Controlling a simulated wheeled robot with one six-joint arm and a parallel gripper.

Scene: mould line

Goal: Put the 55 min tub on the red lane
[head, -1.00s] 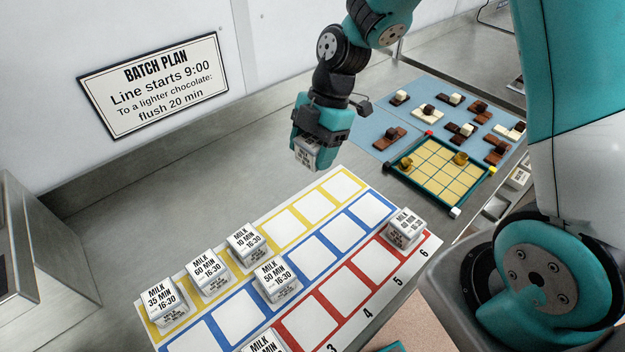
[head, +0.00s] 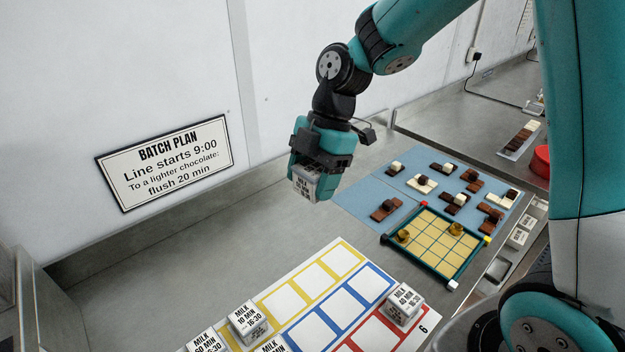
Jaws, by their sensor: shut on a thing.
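My gripper (head: 318,172) is shut on a white tub (head: 306,185) and holds it in the air above the far part of the bench. Its label starts with MILK; the minutes are too small to read surely. The red lane (head: 373,335) is the nearest row of the printed lane sheet and is cut off by the lower edge of the view. One white milk tub (head: 404,303), seemingly marked 40 MIN, stands in it at space 6. The red space beside that tub is bare.
The yellow lane (head: 313,279) holds a 10 MIN tub (head: 248,321) and a partly cut-off 60 MIN tub (head: 204,342). Another tub shows at the bottom edge. A yellow grid tray (head: 437,240) and chocolate pieces on blue mats lie right. Bare bench lies left of the sheet.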

